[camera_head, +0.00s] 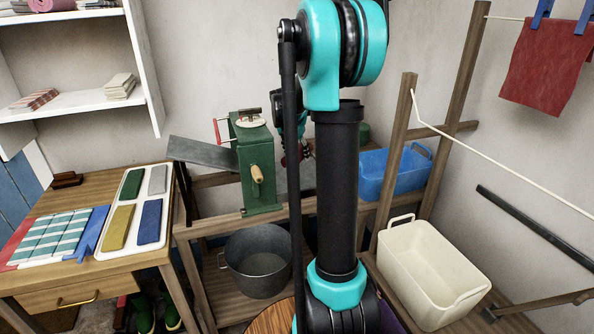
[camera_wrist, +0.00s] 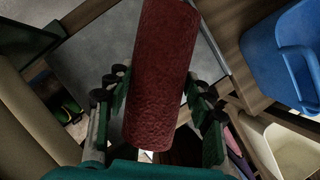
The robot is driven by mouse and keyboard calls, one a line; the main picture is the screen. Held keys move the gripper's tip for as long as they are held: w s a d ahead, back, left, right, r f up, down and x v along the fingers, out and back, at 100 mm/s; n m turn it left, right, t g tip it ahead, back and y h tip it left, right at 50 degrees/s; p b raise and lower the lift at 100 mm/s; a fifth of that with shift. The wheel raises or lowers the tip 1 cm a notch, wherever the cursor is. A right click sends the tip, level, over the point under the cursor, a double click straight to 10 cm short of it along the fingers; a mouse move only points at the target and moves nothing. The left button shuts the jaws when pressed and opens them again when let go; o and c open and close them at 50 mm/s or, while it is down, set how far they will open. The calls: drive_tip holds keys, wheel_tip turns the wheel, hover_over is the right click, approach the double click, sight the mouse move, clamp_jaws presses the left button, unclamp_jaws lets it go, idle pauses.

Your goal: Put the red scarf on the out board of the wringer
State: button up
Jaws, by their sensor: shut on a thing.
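The red scarf (camera_wrist: 160,70) is a dark red roll between the fingers of my gripper (camera_wrist: 158,88) in the wrist view. The gripper is shut on it. A flat grey board (camera_wrist: 95,50) lies beneath the scarf; I cannot tell the gap between them. In the head view, the green wringer (camera_head: 256,168) with its crank stands on a wooden frame. One grey board (camera_head: 203,153) slopes out from its left side. A grey surface (camera_head: 308,178) shows to its right, mostly behind my arm. My gripper (camera_head: 297,155) is partly hidden there, right of the wringer.
A blue tub (camera_head: 392,172) stands right of the wringer and a cream tub (camera_head: 425,270) lower right. A dark metal pot (camera_head: 258,262) sits below. A red cloth (camera_head: 548,65) hangs on a line.

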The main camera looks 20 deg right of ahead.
sight(293, 154)
drive_tip(key=shift+f, duration=3.6)
drive_tip(key=o, duration=1.3)
drive_tip(key=shift+f, duration=0.1)
drive_tip(key=v, duration=1.2)
